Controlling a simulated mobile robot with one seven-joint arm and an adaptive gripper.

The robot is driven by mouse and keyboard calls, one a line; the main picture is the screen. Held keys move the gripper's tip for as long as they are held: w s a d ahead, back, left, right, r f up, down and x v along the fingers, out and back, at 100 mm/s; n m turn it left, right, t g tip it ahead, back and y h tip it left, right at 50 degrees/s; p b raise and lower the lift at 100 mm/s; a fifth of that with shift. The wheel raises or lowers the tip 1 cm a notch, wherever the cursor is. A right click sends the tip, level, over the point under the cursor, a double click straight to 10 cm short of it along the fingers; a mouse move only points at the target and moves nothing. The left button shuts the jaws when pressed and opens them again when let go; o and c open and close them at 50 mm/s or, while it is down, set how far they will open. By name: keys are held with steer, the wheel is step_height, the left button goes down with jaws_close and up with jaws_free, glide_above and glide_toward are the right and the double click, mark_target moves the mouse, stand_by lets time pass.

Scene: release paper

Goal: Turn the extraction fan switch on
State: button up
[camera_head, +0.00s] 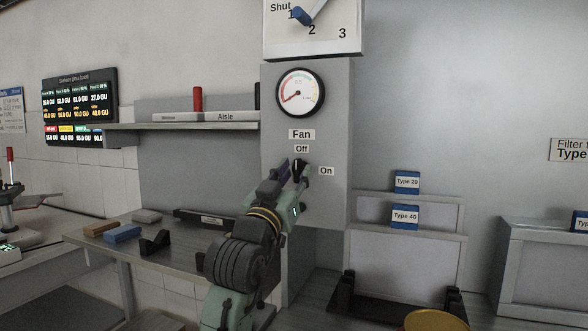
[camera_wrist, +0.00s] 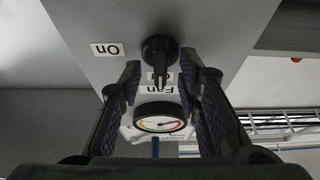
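The fan switch is a black rotary knob (camera_head: 299,165) on the grey column, below the "Fan" and "Off" labels and left of the "On" label (camera_head: 326,171). In the wrist view, which is upside down, the knob (camera_wrist: 160,50) has its handle pointing toward the "Off" label and partly covering it. The "On" label (camera_wrist: 107,50) is at the left there. My gripper (camera_head: 291,174) is close to the column at the knob. In the wrist view my gripper (camera_wrist: 161,66) is open, with one finger on each side of the knob handle and gaps visible.
A round gauge (camera_head: 300,92) is above the labels, with a "Shut/1/2/3" dial panel (camera_head: 325,40) higher up. A shelf (camera_head: 180,126) and a workbench (camera_head: 130,235) are left of the column. Racks with "Type 20" (camera_head: 407,181) and "Type 40" (camera_head: 405,216) tags are at right.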

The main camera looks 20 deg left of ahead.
steer(key=shift+w, duration=0.1)
steer(key=shift+c, duration=0.5)
jaws_close()
